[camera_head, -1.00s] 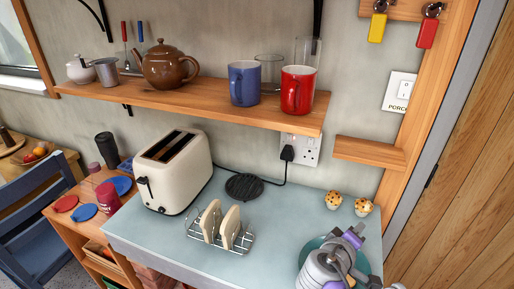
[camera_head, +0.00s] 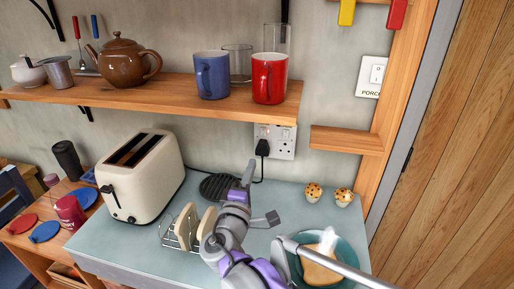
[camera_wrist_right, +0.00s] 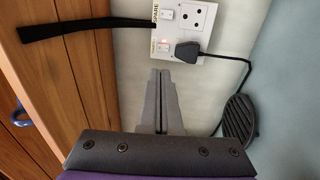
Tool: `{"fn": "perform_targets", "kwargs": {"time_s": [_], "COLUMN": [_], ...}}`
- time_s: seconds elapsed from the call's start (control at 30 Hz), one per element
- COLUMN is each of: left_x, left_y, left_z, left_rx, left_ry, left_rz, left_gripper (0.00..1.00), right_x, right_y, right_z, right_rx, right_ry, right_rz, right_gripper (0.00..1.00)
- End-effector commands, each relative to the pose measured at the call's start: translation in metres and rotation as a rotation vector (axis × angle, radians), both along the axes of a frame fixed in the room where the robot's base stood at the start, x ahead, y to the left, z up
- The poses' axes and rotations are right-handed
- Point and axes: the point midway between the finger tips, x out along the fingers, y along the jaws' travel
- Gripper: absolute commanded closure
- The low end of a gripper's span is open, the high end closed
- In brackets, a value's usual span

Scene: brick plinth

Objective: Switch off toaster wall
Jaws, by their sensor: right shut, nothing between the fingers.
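The white double wall socket (camera_head: 275,141) is on the wall below the shelf. It also shows in the right wrist view (camera_wrist_right: 204,35), turned on its side, with two rocker switches. The switch beside the black plug (camera_wrist_right: 187,52) has a red glow (camera_wrist_right: 164,40); its small label is hard to read. The other switch (camera_wrist_right: 166,14) is labelled SPARE and shows no glow. The cream toaster (camera_head: 140,178) stands on the counter. My right gripper (camera_head: 249,168) is shut and empty, its fingertips (camera_wrist_right: 161,73) just short of the socket, apart from it. My left gripper is out of view.
The wooden shelf (camera_head: 150,95) with mugs and a teapot overhangs the socket. A small ledge (camera_head: 346,140) is to its right. A black trivet (camera_head: 217,187), a toast rack (camera_head: 185,232), muffins (camera_head: 328,194) and a teal bowl (camera_head: 345,270) are on the counter.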

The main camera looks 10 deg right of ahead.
Motion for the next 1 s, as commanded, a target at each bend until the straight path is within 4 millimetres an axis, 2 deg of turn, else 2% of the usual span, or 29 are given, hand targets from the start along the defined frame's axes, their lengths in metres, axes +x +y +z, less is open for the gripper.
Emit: {"fn": "perform_targets", "kwargs": {"time_s": [0.17, 0.4, 0.6, 0.8, 1.0], "left_x": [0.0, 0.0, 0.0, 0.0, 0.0], "left_y": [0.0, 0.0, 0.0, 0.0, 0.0], "left_z": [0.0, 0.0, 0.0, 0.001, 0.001], "left_rx": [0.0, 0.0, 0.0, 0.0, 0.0], "left_ry": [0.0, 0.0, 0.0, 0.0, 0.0], "left_rz": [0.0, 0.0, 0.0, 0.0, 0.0], "left_gripper": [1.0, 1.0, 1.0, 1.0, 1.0], "right_x": [0.024, 0.072, 0.104, 0.121, 0.125], "right_y": [-0.011, -0.032, -0.045, -0.051, -0.053], "right_z": [0.003, 0.009, 0.014, 0.016, 0.016], "right_rx": [-0.001, 0.0, -0.001, 0.0, 0.0], "right_ry": [0.001, 0.0, 0.0, 0.001, 0.001], "right_rz": [-0.004, -0.005, -0.002, -0.001, 0.0], "right_gripper": [1.0, 1.0, 1.0, 1.0, 1.0]}}
